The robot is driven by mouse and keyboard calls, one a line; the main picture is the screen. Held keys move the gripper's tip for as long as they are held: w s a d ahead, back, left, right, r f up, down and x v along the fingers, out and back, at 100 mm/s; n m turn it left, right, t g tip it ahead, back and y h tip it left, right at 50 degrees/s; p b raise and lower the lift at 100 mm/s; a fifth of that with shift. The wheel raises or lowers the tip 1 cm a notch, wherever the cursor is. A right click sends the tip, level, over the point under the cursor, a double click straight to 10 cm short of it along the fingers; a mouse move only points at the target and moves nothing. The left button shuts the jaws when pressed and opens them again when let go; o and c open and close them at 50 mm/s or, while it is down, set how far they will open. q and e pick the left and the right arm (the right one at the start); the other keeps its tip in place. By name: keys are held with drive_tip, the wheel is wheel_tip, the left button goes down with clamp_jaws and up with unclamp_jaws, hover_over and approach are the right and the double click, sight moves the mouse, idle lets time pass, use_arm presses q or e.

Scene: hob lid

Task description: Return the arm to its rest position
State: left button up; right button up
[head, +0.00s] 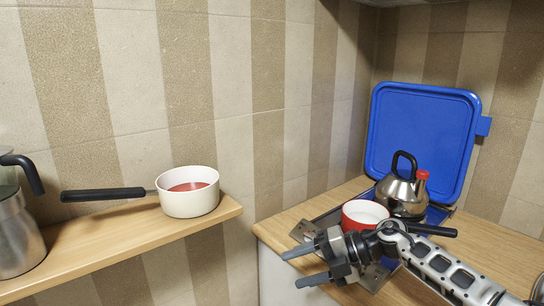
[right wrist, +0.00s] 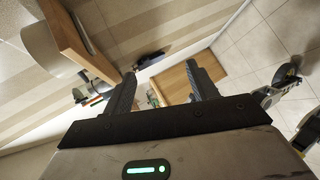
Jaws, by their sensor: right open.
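My right gripper (head: 291,269) is open and empty, in front of the hob corner and below the shelf's right end. Its two fingers also show apart in the right wrist view (right wrist: 166,82), with nothing between them. My right arm reaches in from the lower right and covers part of the hob. The blue hob lid (head: 420,125) stands raised against the back wall. A steel kettle (head: 398,196) and a red pan with a white inside (head: 364,213) stand on the hob area in front of it. My left gripper is not in view.
A wooden shelf (head: 105,244) on the left holds a white saucepan (head: 188,204) with red contents and a black handle pointing left. A steel jug (head: 14,237) stands at its left end. The wooden counter (head: 490,264) has bare room at the right.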

drive_tip(key=s+a+f+m+t+y, duration=0.2)
drive_tip(key=s+a+m+t+y, duration=0.2)
drive_tip(key=a+m, duration=0.15)
drive_tip(key=s+d+f+m+t+h, duration=0.2)
drive_tip(key=s+d+f+m+h, duration=0.5)
drive_tip(key=s+f+m, duration=0.3)
drive_tip(key=s+d+f+m+t+h, duration=0.3)
drive_tip(key=s+d+f+m+h, duration=0.4)
drive_tip(key=m, duration=0.9)
drive_tip(key=s+d+f, duration=0.1)
drive_tip(key=s+f, duration=0.2)
drive_tip(key=s, duration=0.2)
drive_tip(key=shift+s, duration=0.35)
drive_tip(key=shift+a, duration=0.1)
